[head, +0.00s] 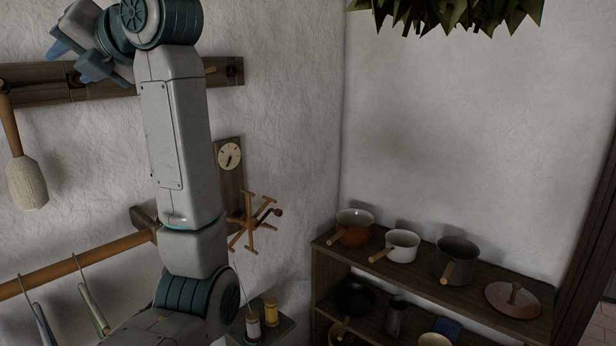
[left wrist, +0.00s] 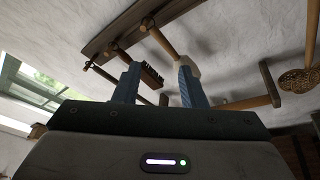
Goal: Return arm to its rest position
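My left arm (head: 182,140) rises from the bottom of the head view, with its elbow joint at the top edge. My left gripper (head: 70,62) is at the upper left, in front of the wooden wall rail. In the left wrist view, the blue fingers of my left gripper (left wrist: 160,82) stand apart with nothing held between them. A dark-bristled brush (left wrist: 151,76) shows behind the gap, hanging from the rail. My right arm and gripper are not in view.
A wooden peg rail (head: 40,95) and a lower pole (head: 80,262) with hangers run along the left wall. A wooden reel (head: 254,222) juts out right of my arm. A shelf (head: 400,292) with several pots stands right. Greenery (head: 450,12) hangs above.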

